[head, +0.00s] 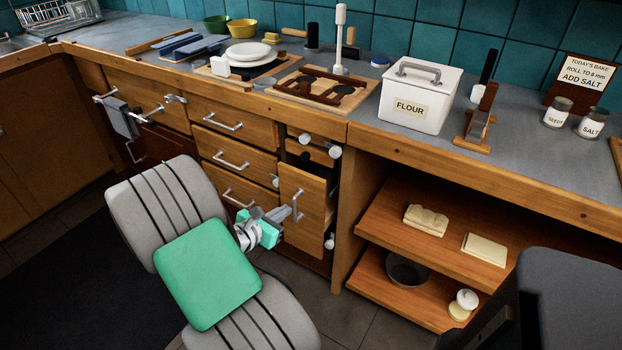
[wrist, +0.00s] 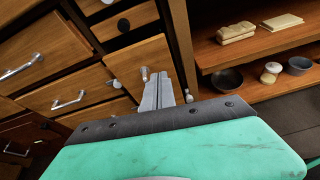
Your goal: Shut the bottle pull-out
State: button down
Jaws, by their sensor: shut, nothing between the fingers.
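The bottle pull-out (head: 304,205) is the narrow wooden front with an upright metal handle (head: 296,206), below two small drawers in the middle of the counter. It stands out from the cabinet, with a dark gap above its top edge. In the wrist view its front (wrist: 135,62) is just beyond my fingers. My gripper (head: 284,213) is shut and empty, its fingertips close to the handle at its left. In the wrist view the fingers (wrist: 158,92) cover part of the front and handle. I cannot tell whether they touch. No bottles show.
Wooden drawers (head: 234,152) with bar handles lie left of the pull-out. Open shelves (head: 385,235) to its right hold a dark bowl (head: 407,270) and pale blocks. A flour tin (head: 419,97) stands on the counter above. The floor in front is clear apart from my arm.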

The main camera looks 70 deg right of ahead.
jog(key=n, duration=0.1)
jog(key=b, duration=0.2)
send_near(317, 184)
jog(key=shift+h, duration=0.3)
jog(key=x, duration=0.6)
jog(key=shift+s+a+f, duration=0.15)
jog(key=shift+a+f, duration=0.05)
jog(key=shift+f, duration=0.2)
jog(key=shift+d, duration=0.35)
